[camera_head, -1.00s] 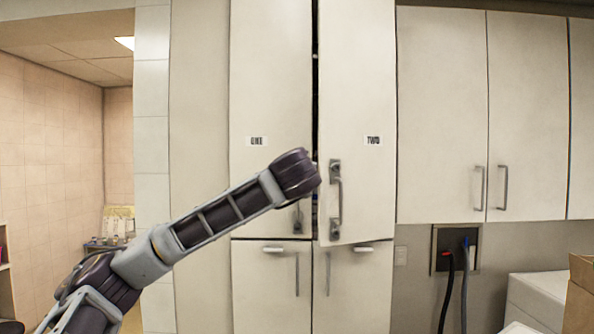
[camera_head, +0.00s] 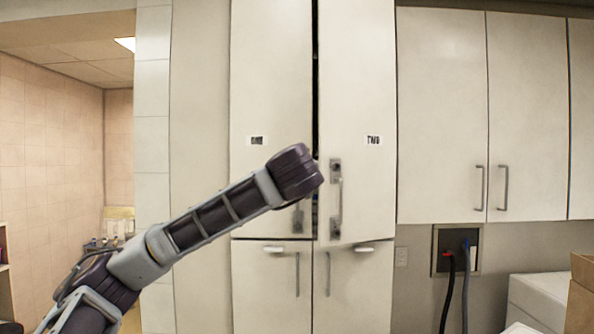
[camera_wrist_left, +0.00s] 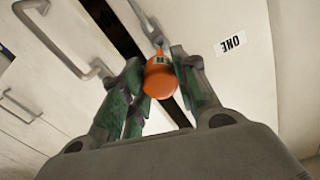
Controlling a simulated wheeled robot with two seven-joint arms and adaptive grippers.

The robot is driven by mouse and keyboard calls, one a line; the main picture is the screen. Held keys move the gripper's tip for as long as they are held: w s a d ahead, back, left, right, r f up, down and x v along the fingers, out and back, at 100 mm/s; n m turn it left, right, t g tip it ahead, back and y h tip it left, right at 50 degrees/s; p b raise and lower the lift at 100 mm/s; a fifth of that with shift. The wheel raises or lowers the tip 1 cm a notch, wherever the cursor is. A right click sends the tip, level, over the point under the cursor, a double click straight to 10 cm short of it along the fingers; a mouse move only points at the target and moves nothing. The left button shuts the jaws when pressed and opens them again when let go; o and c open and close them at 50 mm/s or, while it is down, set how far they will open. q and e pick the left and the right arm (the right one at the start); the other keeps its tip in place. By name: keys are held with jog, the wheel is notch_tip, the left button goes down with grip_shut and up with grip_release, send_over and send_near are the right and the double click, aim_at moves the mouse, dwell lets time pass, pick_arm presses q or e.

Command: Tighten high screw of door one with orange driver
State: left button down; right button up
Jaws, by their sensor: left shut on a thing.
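Door one (camera_head: 270,70) is the upper left cabinet door, marked by a small label (camera_head: 257,140). Its handle (camera_head: 297,220) is partly hidden behind my left arm. In the left wrist view my left gripper (camera_wrist_left: 158,74) is shut around the orange driver (camera_wrist_left: 160,82), whose handle end faces the camera. The driver points at the upper mount of door one's handle (camera_wrist_left: 147,22). The driver's tip and the high screw are hidden, so contact cannot be told. In the head view my left gripper is hidden behind its own arm. My right gripper is not in view.
Door two (camera_head: 355,70) stands slightly ajar, with a dark gap beside door one. Its handle (camera_head: 336,200) is close to the right of my arm's end. Lower doors (camera_head: 270,300) are below. Hoses (camera_head: 465,280) and a cardboard box (camera_head: 582,295) are at right.

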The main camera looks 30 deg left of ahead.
pick_arm(q)
jog(key=shift+s+d, duration=0.4)
jog(key=shift+s, duration=0.2)
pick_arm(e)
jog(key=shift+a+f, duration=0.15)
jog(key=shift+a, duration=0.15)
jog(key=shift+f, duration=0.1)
pick_arm(q)
jog(key=n+b, duration=1.1)
jog(key=n, duration=0.6)
jog(key=shift+n, duration=0.4)
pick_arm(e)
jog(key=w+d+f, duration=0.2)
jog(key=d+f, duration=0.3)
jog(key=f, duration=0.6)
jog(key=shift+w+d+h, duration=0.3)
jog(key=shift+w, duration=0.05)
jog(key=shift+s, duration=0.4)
